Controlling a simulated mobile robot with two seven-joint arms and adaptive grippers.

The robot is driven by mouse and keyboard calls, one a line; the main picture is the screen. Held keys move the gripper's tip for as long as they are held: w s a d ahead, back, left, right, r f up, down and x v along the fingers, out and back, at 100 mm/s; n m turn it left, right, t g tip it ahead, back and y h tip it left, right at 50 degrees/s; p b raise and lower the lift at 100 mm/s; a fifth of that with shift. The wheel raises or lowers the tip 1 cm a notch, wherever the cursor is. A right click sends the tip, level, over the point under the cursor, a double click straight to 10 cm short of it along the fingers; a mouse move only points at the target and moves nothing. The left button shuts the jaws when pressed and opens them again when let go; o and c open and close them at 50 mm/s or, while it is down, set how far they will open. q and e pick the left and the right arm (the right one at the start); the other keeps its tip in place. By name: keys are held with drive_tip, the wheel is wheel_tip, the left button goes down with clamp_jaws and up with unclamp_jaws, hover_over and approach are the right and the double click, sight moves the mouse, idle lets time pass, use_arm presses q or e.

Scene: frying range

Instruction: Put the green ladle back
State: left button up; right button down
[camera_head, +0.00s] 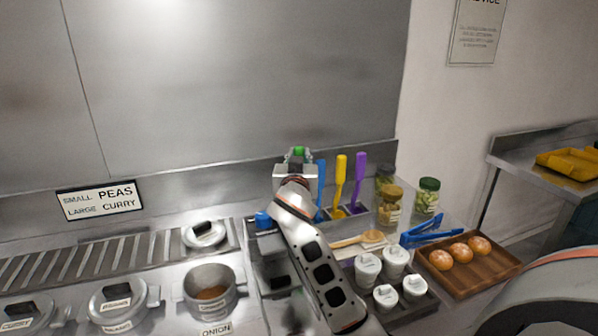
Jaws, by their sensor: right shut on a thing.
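The green ladle (299,151) shows only as a small green end above my right gripper (297,160). The gripper is shut on it at the back of the counter, near the steel wall. The rest of the ladle is hidden behind the gripper and arm. Just right of the gripper, a blue ladle (320,185), a yellow ladle (340,180) and a purple ladle (357,178) stand upright in a row in a steel holder (366,218). I cannot tell whether the green ladle's lower end is in the holder. My left gripper is out of view.
Glass jars (428,194) stand right of the holder. Blue tongs (433,231) and a wooden tray (493,268) of buns lie further right. White-lidded containers (395,260) and a wooden spoon (358,240) are beside my arm. Lidded pots and an open pot (210,288) stand left.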

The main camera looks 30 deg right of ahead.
drive_tip(key=shift+f, duration=2.15)
drive_tip(key=shift+f, duration=0.2)
drive_tip(key=c, duration=1.9)
unclamp_jaws()
drive_tip(key=shift+r, duration=0.1)
